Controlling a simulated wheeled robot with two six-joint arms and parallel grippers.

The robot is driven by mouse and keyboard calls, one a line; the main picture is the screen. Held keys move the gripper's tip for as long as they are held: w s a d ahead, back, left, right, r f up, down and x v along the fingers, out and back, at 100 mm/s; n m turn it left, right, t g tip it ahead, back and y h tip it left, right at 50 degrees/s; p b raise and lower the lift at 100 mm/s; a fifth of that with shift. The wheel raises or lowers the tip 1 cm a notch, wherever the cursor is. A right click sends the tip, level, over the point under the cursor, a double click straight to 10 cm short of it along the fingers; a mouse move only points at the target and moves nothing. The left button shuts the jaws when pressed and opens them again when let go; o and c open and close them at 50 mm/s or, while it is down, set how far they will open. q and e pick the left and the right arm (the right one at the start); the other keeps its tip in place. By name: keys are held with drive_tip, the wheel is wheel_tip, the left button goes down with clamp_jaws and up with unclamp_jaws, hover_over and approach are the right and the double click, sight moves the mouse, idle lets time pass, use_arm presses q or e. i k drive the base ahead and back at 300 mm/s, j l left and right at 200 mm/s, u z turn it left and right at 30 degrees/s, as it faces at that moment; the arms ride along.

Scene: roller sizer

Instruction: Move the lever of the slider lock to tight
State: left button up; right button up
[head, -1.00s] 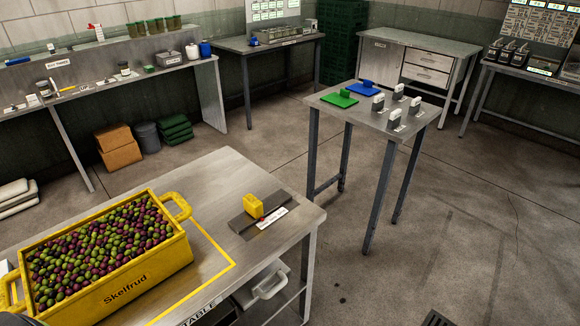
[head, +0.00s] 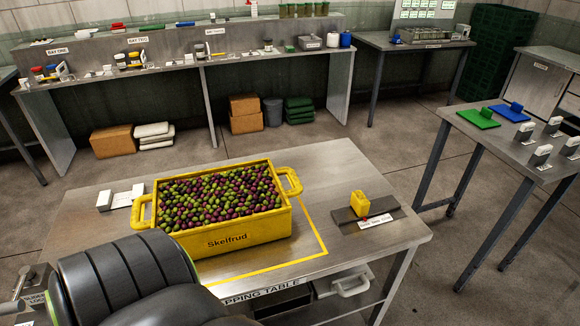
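I cannot make out a slider lock lever for certain. At the lower left edge of the head view, a partly covered label (head: 37,299) seems to begin with letters like "SLI", beside small metal parts. A large dark rounded part of my own arm hides what is right of it. On the table at the right, a yellow block (head: 359,205) stands on a dark plate (head: 393,212) with a small red tip and a white label too small to read. Neither gripper shows.
A yellow crate (head: 240,237) full of purple and green fruit stands on the metal table (head: 325,160). A long bench (head: 260,60) with bays is behind. A smaller table (head: 471,128) with green and blue boards is at right. Open floor lies between them.

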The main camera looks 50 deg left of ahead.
sight(16, 306)
drive_tip(key=u, duration=3.6)
